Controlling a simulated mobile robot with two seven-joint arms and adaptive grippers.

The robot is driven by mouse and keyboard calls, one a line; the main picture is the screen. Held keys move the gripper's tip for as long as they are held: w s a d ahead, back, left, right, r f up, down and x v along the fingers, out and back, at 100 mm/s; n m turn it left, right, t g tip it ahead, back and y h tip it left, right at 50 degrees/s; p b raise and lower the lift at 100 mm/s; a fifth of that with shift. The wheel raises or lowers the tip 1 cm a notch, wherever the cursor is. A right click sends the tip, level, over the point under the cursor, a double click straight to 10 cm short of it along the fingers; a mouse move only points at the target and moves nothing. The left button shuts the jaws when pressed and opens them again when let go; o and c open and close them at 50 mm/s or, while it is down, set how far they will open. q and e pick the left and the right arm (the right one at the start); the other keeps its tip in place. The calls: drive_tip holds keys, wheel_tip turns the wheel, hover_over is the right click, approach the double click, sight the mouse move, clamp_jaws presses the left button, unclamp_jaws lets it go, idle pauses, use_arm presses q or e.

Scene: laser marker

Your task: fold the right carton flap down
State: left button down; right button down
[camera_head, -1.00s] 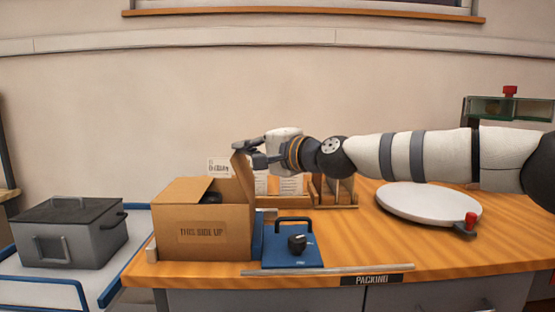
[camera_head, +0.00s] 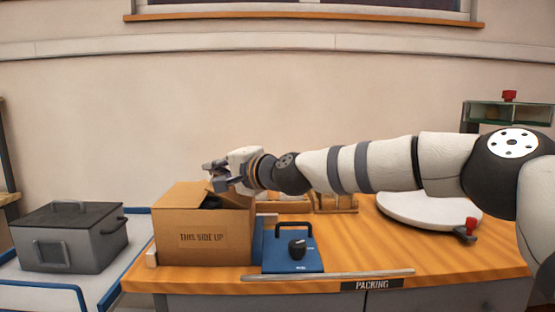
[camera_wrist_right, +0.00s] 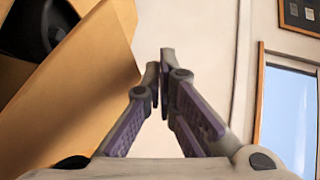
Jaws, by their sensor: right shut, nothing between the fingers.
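The brown carton (camera_head: 203,238) stands on the packing table, marked "THIS SIDE UP". Its right flap (camera_head: 231,200) tilts inward over the right part of the opening, partly hidden by my gripper. A dark object (camera_head: 211,202) shows inside the carton. In the right wrist view the dark object (camera_wrist_right: 38,25) lies at the upper left, with a cardboard panel (camera_wrist_right: 95,65) beside the fingers. My right gripper (camera_head: 213,174) is shut and empty, just above the flap; I cannot tell whether it touches it. My left gripper is not in view.
A blue plate with a black knob and handle (camera_head: 292,262) sits right of the carton. A grey lidded box (camera_head: 68,245) stands on a blue-edged surface at left. A white round turntable (camera_head: 415,210) is at right, below my arm. Wooden holders (camera_head: 335,205) stand behind.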

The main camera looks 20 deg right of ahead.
drive_tip(key=shift+a, duration=0.2)
drive_tip(key=shift+w+a+f+p, duration=0.1)
drive_tip(key=shift+a+f+p, duration=0.25)
drive_tip(key=shift+f+p, duration=0.2)
drive_tip(key=shift+a+f+n+g, duration=0.15)
drive_tip(key=shift+f+n+g, duration=0.15)
drive_tip(key=shift+n, duration=0.2)
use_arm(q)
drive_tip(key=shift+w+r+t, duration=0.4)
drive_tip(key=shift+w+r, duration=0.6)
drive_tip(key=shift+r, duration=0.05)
use_arm(e)
drive_tip(key=shift+w+f+h, duration=0.1)
drive_tip(key=shift+f+h, duration=0.25)
drive_tip(key=shift+h, duration=0.05)
